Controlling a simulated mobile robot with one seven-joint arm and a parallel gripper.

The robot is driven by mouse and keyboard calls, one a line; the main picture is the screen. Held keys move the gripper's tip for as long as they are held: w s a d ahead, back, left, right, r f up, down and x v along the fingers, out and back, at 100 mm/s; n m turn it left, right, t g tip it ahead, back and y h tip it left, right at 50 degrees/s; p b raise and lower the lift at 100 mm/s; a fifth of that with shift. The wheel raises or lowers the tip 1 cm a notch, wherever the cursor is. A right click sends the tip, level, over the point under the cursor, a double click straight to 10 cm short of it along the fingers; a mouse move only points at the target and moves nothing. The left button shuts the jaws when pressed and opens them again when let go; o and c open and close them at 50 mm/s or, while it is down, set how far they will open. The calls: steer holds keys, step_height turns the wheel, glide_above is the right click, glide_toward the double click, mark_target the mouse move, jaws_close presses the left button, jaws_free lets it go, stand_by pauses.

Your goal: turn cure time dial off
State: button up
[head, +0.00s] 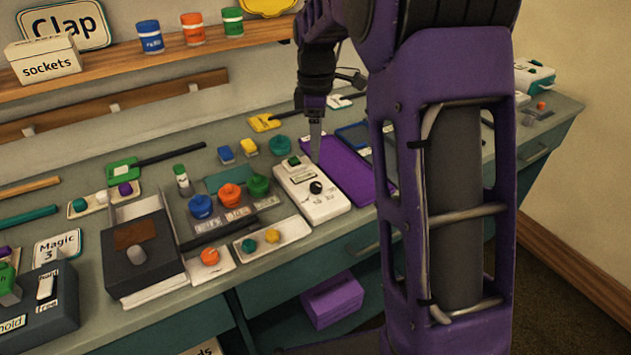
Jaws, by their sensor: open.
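A white control box (319,206) lies on the bench with a black round dial (316,187), a small display and a green button on its top. Its small print is too fine to read, so I cannot confirm it is the cure time dial. My gripper (316,151) points down just above the back right part of this box, apart from the dial. Its jaws are open with nothing between them; they show nearly edge-on.
Blue, orange and green pots (230,194) stand left of the white box, with a white tray (272,252) in front. A purple mat (348,170) lies to its right. My arm hides part of the bench's right side. A shelf (140,63) runs along the wall behind.

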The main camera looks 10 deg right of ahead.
mark_target(316, 184)
step_height(316, 184, down, 11)
steer(key=shift+r+b, duration=0.1)
steer(key=shift+b, duration=0.4)
jaws_close()
